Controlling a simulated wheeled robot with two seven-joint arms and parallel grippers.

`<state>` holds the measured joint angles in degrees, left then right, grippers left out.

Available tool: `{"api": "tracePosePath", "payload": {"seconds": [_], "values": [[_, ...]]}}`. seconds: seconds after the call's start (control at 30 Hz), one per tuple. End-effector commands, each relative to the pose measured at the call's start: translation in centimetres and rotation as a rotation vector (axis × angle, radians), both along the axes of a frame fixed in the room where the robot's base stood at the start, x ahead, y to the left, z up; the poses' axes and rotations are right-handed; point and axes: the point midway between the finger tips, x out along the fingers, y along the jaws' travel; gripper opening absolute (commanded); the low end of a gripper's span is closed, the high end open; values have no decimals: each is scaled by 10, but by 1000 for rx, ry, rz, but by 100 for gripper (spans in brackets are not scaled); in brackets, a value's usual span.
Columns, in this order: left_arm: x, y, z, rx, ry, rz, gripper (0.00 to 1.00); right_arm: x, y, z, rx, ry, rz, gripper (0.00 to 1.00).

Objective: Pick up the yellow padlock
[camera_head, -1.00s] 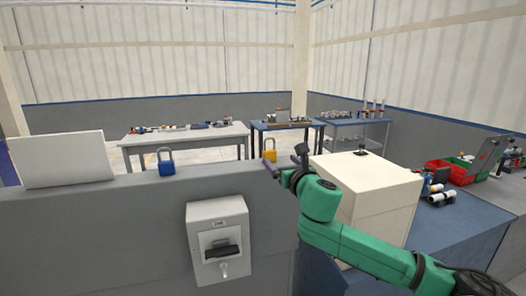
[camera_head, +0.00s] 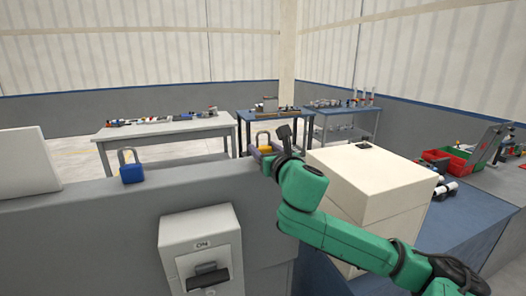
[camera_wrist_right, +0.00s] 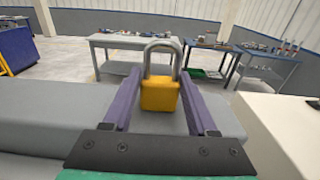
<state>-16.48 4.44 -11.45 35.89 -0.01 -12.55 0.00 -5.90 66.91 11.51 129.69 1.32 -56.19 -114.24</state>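The yellow padlock (camera_head: 264,149) stands upright on the top of the grey wall, with its grey shackle up. In the right wrist view the yellow padlock (camera_wrist_right: 160,93) is between the far ends of the two purple fingers. My right gripper (camera_wrist_right: 160,82) is open around it, with a narrow gap seeming to show on each side. In the head view my right gripper (camera_head: 262,155) is at the padlock, and its fingers hide the lower part. My left gripper is in no view.
A blue padlock (camera_head: 131,168) stands further left on the grey wall (camera_head: 90,205). A white panel (camera_head: 28,162) is at far left, and a switch box (camera_head: 201,250) is on the wall's front. A cream box (camera_head: 370,190) stands right, close to my right arm.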

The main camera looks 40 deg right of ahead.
Motion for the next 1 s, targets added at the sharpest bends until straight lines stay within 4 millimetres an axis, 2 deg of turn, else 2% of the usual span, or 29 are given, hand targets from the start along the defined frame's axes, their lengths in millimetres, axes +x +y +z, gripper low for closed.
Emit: {"api": "tracePosePath", "payload": {"seconds": [0.03,0.1,0.13,0.23,0.4,0.57,0.67,0.8,0.9,1.0], "values": [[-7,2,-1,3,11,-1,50,0,0,0,0,0,0,35],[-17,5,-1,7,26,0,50,0,0,0,0,1,0,8],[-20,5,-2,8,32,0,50,0,0,0,0,1,0,0],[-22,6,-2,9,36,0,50,0,0,0,1,1,0,0],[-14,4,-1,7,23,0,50,1,0,0,2,5,0,0],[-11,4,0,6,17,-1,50,1,0,19,-2,1,1,0],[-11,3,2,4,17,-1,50,0,0,50,-8,-5,0,0],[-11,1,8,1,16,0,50,-1,0,108,-14,-5,-5,0],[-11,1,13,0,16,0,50,-2,0,144,-11,-5,-6,0],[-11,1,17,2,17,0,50,-2,0,173,-8,-3,-6,0]]}}
